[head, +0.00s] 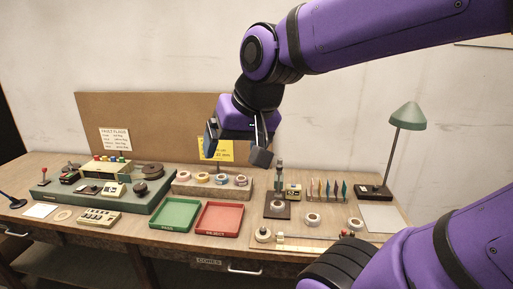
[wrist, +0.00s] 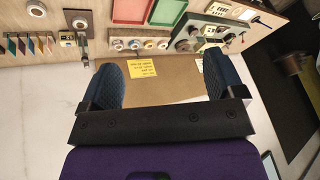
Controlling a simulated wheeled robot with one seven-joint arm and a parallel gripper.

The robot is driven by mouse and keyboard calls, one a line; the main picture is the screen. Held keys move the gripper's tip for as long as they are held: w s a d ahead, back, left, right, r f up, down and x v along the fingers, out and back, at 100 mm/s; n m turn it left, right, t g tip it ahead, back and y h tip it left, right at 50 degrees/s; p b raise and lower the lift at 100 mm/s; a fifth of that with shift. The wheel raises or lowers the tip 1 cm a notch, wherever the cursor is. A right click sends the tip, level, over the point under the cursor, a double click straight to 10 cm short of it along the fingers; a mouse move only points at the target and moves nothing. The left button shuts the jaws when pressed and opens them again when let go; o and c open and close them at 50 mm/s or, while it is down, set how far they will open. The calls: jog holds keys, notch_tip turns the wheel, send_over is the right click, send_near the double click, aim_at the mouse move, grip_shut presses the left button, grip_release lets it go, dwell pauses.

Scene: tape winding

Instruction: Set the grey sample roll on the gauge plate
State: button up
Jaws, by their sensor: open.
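My gripper (head: 237,145) is open and empty, high above the bench in front of the brown back board. In the wrist view its two fingers (wrist: 160,76) stand wide apart with nothing between them. The gauge plate (head: 268,214) is a small dark plate right of the red tray, with a gauge stand (head: 279,173) at its back. A pale round piece (head: 277,206) shows on the plate; I cannot tell if it is a roll. A pale greyish roll (head: 312,220) lies right of the plate, apart from it. Its colour is too small to be sure of.
A rack (head: 212,190) holds several rolls. Green (head: 174,215) and red (head: 220,219) trays lie in front. Another roll (head: 355,224), a roll (head: 264,235) on the front strip, upright coloured tools (head: 327,190) and a lamp (head: 407,118) stand right. My arm hides the bench's front right.

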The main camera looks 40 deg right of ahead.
jog(key=s+n, duration=0.2)
jog(key=s, duration=0.1)
jog(key=s+d+n, duration=0.1)
jog(key=shift+s+r+n+h, duration=0.3)
jog(key=shift+s+r+n, duration=0.05)
jog(key=shift+s+n, duration=0.05)
dwell(0.6)
